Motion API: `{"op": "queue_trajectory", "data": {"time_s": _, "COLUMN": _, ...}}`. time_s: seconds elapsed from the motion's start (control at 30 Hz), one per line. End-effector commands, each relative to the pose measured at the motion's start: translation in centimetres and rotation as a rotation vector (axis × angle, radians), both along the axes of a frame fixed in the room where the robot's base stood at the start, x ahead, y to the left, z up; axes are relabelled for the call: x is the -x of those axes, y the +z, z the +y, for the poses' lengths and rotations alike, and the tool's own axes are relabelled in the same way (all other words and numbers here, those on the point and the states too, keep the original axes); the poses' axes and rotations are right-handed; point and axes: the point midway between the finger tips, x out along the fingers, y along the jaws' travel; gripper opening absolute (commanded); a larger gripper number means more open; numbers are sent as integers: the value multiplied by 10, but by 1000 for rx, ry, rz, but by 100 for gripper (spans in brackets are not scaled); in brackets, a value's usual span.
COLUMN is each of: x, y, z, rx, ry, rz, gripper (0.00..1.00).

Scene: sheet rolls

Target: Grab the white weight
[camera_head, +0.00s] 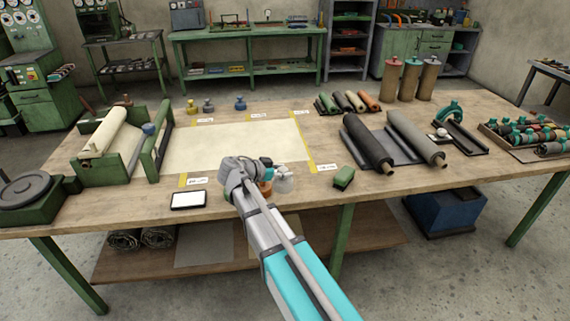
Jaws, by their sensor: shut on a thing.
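The fingers are small and partly hidden by my own wrist, so the exact grip does not show. I cannot tell whether the weight touches the table. A yellow weight (192,107), a grey weight (208,106) and a blue weight (240,104) stand at the back of the table.
A pale sheet (235,146) with yellow tape strips lies behind my gripper. A green block (344,177) and a white-faced tablet (188,200) lie near the front edge. Dark rolls (367,142) lie to the right. A green roller stand (108,140) is at left.

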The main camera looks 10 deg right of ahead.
Motion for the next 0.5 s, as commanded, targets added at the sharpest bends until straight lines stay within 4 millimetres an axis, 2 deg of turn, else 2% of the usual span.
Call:
{"op": "queue_trajectory", "data": {"time_s": 0.03, "x": 7, "y": 6, "z": 3, "rx": 4, "ry": 2, "rz": -1, "gripper": 0}}
{"op": "queue_trajectory", "data": {"time_s": 0.2, "x": 19, "y": 12, "z": 10, "rx": 4, "ry": 1, "rz": -2, "gripper": 0}}
{"op": "queue_trajectory", "data": {"time_s": 0.5, "x": 26, "y": 14, "z": 16, "rx": 4, "ry": 1, "rz": -2, "gripper": 0}}
